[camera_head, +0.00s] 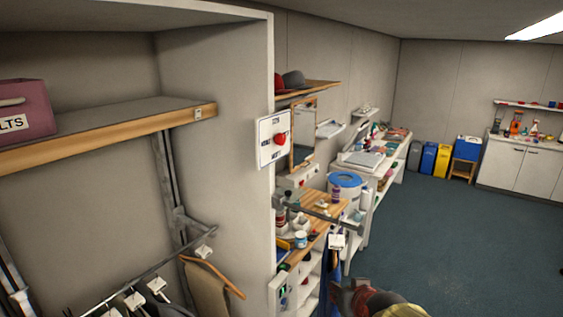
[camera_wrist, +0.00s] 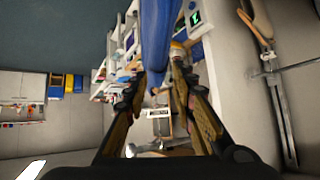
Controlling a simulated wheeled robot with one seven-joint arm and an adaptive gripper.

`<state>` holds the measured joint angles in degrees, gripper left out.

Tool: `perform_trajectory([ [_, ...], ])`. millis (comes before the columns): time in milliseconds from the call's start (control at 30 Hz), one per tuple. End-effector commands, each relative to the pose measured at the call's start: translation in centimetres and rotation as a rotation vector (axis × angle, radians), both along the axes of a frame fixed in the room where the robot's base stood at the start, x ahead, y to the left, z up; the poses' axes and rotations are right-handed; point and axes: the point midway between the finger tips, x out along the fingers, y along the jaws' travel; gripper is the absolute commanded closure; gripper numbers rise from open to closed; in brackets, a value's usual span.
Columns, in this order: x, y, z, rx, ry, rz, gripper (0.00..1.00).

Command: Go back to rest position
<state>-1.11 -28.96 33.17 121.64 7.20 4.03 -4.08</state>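My gripper (camera_head: 372,300) shows at the bottom edge of the head view, partly cut off, over the floor to the right of the wooden-topped shelf unit. In the wrist view my gripper (camera_wrist: 159,72) has its two brown-padded fingers apart, with a clear gap between them. A long blue thing (camera_wrist: 160,35) shows in line with the gap and appears to be beyond the fingertips; I cannot tell how far. No object appears held.
A wooden-topped shelf unit (camera_head: 328,212) with bottles stands close to my gripper. A rail with hangers (camera_head: 150,268) and a wooden shelf (camera_head: 100,130) with a maroon box (camera_head: 25,108) are at the left. The blue-green floor (camera_head: 450,240) at the right is clear.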

Motion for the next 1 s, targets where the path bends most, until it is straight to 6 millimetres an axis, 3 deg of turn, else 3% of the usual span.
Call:
perform_trajectory([
  [300, -12.9, 0.2, -7.5, -0.004, 0.352, 0.03, 0.74],
  [600, -22.3, -0.6, -13.4, -0.03, 0.493, 0.028, 0.74],
  [767, -24.6, -1.1, -15.9, -0.043, 0.477, 0.024, 0.74],
  [1000, -24.9, -1.2, -17.6, -0.045, 0.389, 0.018, 0.74],
])
